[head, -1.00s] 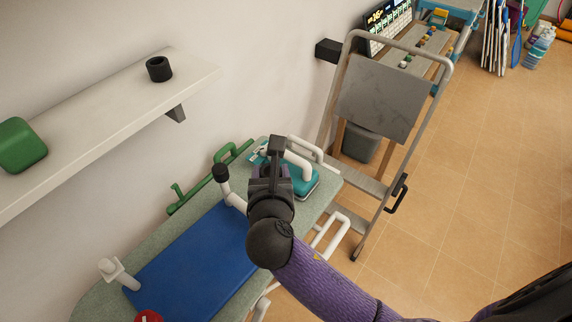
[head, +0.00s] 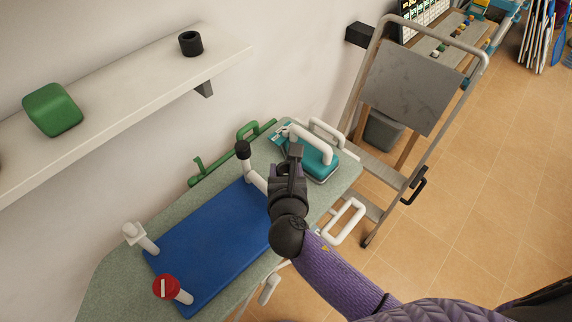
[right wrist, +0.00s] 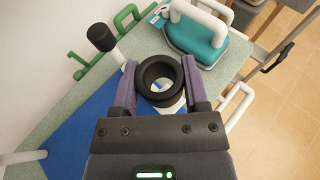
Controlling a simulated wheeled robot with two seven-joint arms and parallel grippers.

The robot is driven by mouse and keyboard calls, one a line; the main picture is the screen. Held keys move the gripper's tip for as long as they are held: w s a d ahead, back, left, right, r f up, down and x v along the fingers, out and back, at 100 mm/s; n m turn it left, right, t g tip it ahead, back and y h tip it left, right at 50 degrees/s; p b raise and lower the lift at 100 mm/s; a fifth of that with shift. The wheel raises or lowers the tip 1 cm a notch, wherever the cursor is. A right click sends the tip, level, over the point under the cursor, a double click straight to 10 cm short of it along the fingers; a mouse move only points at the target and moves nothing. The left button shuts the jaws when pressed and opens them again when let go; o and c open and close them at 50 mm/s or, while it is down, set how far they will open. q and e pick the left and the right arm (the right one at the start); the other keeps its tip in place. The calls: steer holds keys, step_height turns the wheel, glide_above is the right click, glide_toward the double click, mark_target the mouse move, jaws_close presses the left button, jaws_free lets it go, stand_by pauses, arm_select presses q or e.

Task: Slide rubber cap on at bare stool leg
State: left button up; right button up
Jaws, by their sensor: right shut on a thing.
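A blue stool seat (head: 215,235) lies upside down on a grey-green table, its white legs pointing up. One leg has a black cap (head: 243,149), another a pale square cap (head: 134,232), a third a red cap (head: 166,287). My right gripper (head: 288,180) is over the seat's right far corner and hides the leg there. In the right wrist view, my right gripper's purple fingers are shut on a black rubber cap (right wrist: 160,66), a round ring. White shows through and just below it; I cannot tell whether it touches the leg. My left gripper is out of view.
A wall shelf (head: 140,88) holds a green block (head: 53,109) and a black hollow cylinder (head: 190,43). A teal object with a white handle (head: 316,160) stands beside my right gripper.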

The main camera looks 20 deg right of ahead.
steer(key=shift+f+b, duration=0.3)
steer(key=shift+f, duration=0.45)
steer(key=shift+r, duration=0.1)
steer(key=shift+p, duration=0.35)
